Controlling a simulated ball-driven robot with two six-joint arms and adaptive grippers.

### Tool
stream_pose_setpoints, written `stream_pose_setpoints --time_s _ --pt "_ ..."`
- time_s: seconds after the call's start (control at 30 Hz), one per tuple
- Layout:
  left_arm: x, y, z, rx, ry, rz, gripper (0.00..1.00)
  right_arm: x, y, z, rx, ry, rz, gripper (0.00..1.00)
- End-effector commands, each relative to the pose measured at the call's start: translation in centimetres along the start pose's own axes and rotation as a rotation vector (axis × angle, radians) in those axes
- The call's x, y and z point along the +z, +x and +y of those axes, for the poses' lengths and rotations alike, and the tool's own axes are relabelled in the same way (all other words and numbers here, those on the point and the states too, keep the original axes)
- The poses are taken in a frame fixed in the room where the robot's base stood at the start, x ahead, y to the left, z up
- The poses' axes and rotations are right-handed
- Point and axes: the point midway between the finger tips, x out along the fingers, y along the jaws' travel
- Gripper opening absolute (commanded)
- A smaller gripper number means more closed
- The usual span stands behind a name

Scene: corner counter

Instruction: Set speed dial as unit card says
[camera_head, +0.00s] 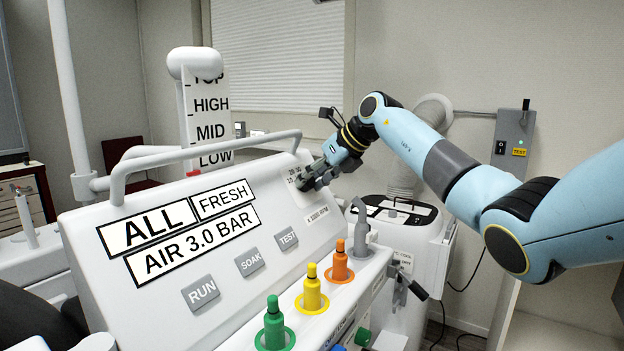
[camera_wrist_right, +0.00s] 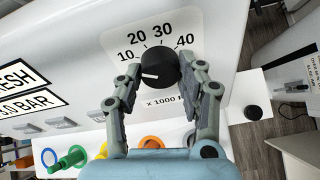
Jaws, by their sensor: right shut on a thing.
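The speed dial (camera_wrist_right: 158,66) is a round black knob on the white sloped panel, with 10, 20, 30 and 40 around it and "x 1000" below. Its white mark points left and slightly down, below the 10. My right gripper (camera_head: 309,180) is at the panel's upper right end, shut on the dial, with a finger at each side of it in the right wrist view (camera_wrist_right: 160,75). In the head view the gripper hides most of the dial. I cannot make out a unit card that gives a speed. My left gripper is not in view.
The panel carries signs "ALL" (camera_head: 147,227), "FRESH" (camera_head: 223,199) and "AIR 3.0 BAR" (camera_head: 194,245), and RUN (camera_head: 201,293), SOAK and TEST buttons. Green (camera_head: 273,325), yellow (camera_head: 312,290) and orange (camera_head: 340,263) plugs stand on the front ledge. A rail (camera_head: 205,152) runs above the panel.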

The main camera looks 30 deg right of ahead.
Motion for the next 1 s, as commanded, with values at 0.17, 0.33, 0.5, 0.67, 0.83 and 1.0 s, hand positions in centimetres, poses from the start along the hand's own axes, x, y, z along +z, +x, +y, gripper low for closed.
stream_pose_setpoints --time_s 0.17,0.33,0.5,0.67,0.83,1.0 --pt "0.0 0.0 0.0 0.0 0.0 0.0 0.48 0.0 0.0 0.0 0.0 0.001 0.0 0.06" --pt "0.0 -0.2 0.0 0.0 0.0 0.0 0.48 0.0 -0.1 0.0 0.004 0.027 0.001 0.06" --pt "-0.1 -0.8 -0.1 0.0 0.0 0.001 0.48 0.1 -0.1 0.0 0.018 0.102 0.005 0.06" --pt "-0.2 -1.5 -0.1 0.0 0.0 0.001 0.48 0.1 -0.2 0.0 0.038 0.216 0.011 0.06" --pt "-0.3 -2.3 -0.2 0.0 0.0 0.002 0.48 0.2 -0.2 0.0 0.062 0.352 0.016 0.06" --pt "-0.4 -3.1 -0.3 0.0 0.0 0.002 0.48 0.1 -0.2 -0.1 0.084 0.478 0.021 0.06"
